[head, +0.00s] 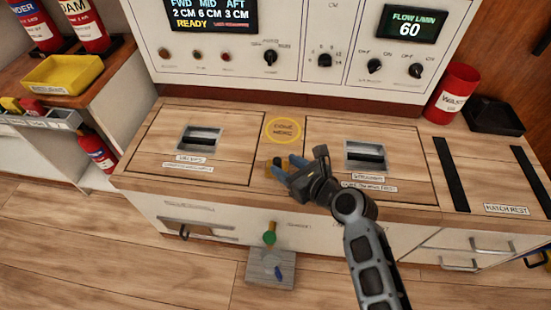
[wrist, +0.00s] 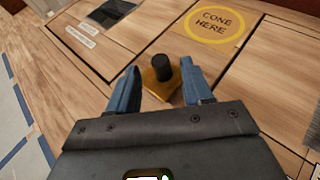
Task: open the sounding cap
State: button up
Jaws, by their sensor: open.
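What looks like the sounding cap is a short black knob (wrist: 162,68) standing on a small brass-coloured square plate (wrist: 160,92) in the wooden worktop. My gripper (head: 288,167) is open, its two blue fingers pointing down at the worktop. In the wrist view the knob shows between the fingertips, with a gap on both sides. I cannot tell whether the tips are level with it or still above it. In the head view my gripper mostly hides the knob and plate.
A yellow "CONE HERE" ring (head: 283,131) lies just behind the plate. Wooden hatches with recessed handles lie at left (head: 200,138) and right (head: 366,156). The control panel (head: 300,50) rises behind. A red waste bin (head: 453,92) stands at back right.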

aim_at(279, 162)
jog(key=b+x, duration=0.2)
jog(key=x, duration=0.4)
jog(key=shift+w+a+f+b, duration=0.1)
jog(key=shift+w+a+b, duration=0.15)
jog(key=shift+b, duration=0.1)
jog(key=shift+c, duration=0.3)
grip_shut()
